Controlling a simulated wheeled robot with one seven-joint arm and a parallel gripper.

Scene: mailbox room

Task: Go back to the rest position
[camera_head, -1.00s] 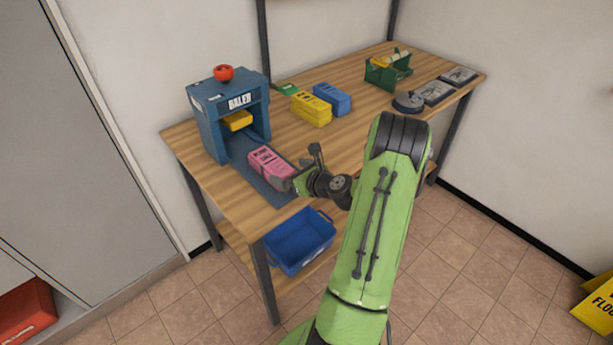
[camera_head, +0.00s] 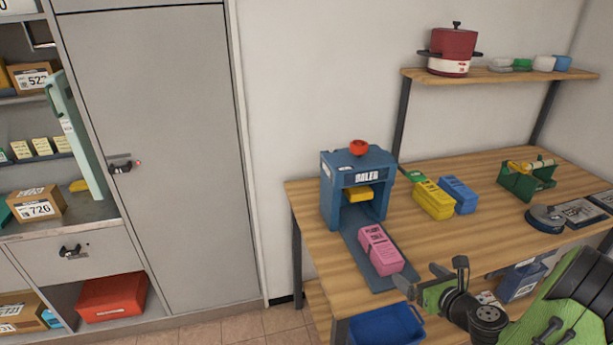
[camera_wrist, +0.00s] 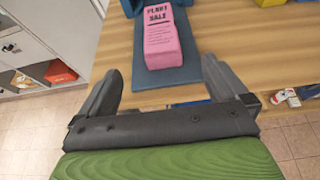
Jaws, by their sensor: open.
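My gripper (camera_wrist: 165,92) is open and empty in the wrist view, its two dark fingers spread apart. In the head view my gripper (camera_head: 432,279) is at the lower right, by the front edge of the wooden table (camera_head: 480,225). A pink bundle marked "PLANT SALE" (camera_head: 380,250) lies on the blue tray of the blue baler (camera_head: 342,205). In the wrist view the pink bundle (camera_wrist: 162,40) is ahead of the fingers and apart from them.
Yellow (camera_head: 433,200) and blue (camera_head: 459,195) bundles and a green caddy (camera_head: 526,180) stand on the table. A blue bin (camera_head: 386,325) is below. A grey cabinet (camera_head: 155,170) and shelves with boxes are at left. A red pot (camera_head: 449,50) is on the upper shelf.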

